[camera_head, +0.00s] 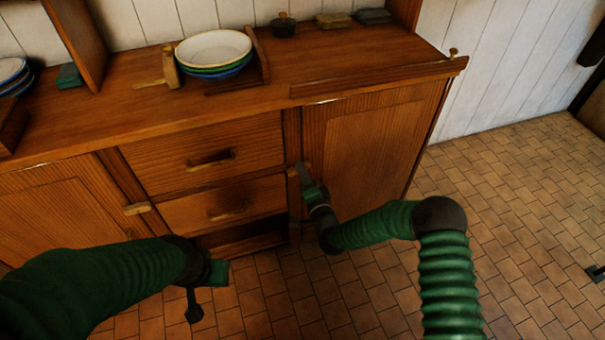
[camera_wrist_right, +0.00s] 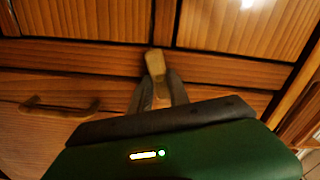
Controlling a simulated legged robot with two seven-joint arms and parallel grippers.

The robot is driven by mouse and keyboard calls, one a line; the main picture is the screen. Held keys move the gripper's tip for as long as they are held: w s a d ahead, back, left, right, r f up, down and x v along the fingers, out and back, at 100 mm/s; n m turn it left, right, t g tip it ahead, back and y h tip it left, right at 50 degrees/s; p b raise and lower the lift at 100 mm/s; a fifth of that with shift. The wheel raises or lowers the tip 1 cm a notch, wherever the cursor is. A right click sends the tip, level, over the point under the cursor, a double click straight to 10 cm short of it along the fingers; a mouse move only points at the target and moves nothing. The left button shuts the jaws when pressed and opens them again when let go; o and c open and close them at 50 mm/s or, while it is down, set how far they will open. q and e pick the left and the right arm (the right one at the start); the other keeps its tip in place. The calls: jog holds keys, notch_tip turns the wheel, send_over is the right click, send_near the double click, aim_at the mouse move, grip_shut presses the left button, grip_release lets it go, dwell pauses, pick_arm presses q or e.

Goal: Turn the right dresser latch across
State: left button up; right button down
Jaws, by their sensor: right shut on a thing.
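The right dresser latch (camera_wrist_right: 154,62) is a small pale wooden bar on the dresser front (camera_head: 378,135). In the right wrist view it stands upright in the picture, its far end sticking out beyond the fingertips. My right gripper (camera_wrist_right: 157,92) is shut on it. In the head view the right gripper (camera_head: 304,176) is at the post between the drawers and the right door, and it mostly hides the latch. My left gripper (camera_head: 206,290) hangs low in front of the drawers, apart from the dresser; its jaw gap is unclear.
The left latch (camera_head: 137,208) lies level beside the left door. Two drawers with handles (camera_head: 211,159) sit between the doors. Stacked bowls (camera_head: 214,47) and a small dark pot (camera_head: 284,26) stand on top. Tiled floor (camera_head: 510,230) is open at the right.

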jog(key=m, duration=0.3)
jog(key=shift+d+f+m+b, duration=0.2)
jog(key=shift+f+m+b, duration=0.1)
jog(key=shift+b, duration=0.05)
dwell(0.4)
jog(key=c, duration=1.2)
grip_release()
jog(key=shift+c, duration=0.2)
jog(key=shift+r, duration=0.1)
jog(key=p+v, duration=0.4)
jog(key=v, duration=1.2)
jog(key=shift+s, duration=0.4)
jog(key=shift+d, duration=0.1)
